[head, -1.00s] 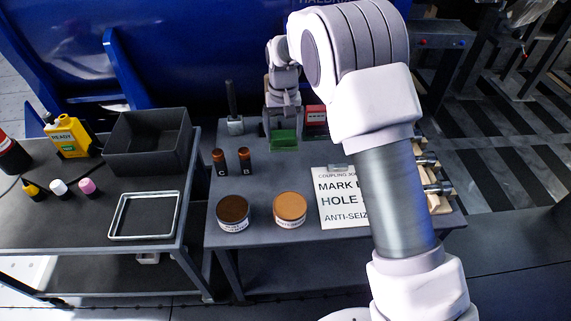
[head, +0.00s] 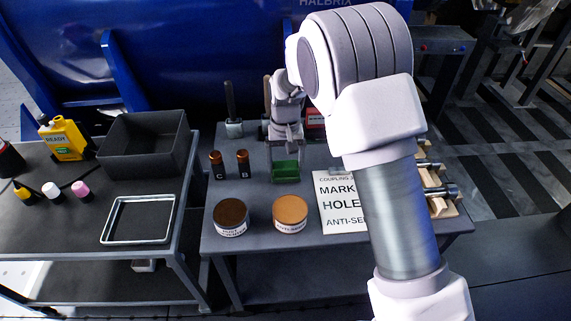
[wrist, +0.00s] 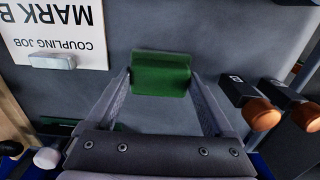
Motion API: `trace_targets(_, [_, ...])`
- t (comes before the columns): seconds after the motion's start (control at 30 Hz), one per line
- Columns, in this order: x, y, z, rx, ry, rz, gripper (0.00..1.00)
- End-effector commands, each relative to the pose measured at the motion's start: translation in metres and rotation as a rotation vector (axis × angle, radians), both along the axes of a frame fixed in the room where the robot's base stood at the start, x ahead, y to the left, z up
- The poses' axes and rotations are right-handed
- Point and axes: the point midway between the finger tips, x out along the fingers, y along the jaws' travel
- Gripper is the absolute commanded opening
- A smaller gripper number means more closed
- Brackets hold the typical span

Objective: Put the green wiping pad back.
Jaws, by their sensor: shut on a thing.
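The green wiping pad (head: 285,170) is between the fingers of my gripper (head: 285,166), over the rear middle of the right-hand table. In the wrist view the pad (wrist: 161,75) spans the gap between my fingertips (wrist: 161,78), with the grey table top behind it. My gripper is shut on the pad. I cannot tell whether the pad touches the table or hangs just above it.
Bottles C (head: 217,165) and B (head: 243,163) stand just left of the pad. Two round tins (head: 231,217) (head: 290,213) stand in front. A job card (head: 340,205) lies to the right. A red box (head: 315,116) stands behind. A grey bin (head: 145,145) is on the left table.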

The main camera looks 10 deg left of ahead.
Motion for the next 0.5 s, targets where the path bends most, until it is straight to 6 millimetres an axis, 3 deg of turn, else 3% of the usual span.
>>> trace_targets(0.1, [0.0000,0.0000,-0.0034,0.000,0.001,0.000,0.42])
trace_targets(0.13, [-0.0001,0.0001,-0.0036,0.000,0.001,0.000,0.88])
trace_targets(0.2, [-0.0001,0.0001,-0.0029,0.000,0.000,0.000,1.00])
trace_targets(0.5, [0.0002,0.0001,0.0016,0.000,0.000,0.000,1.00])
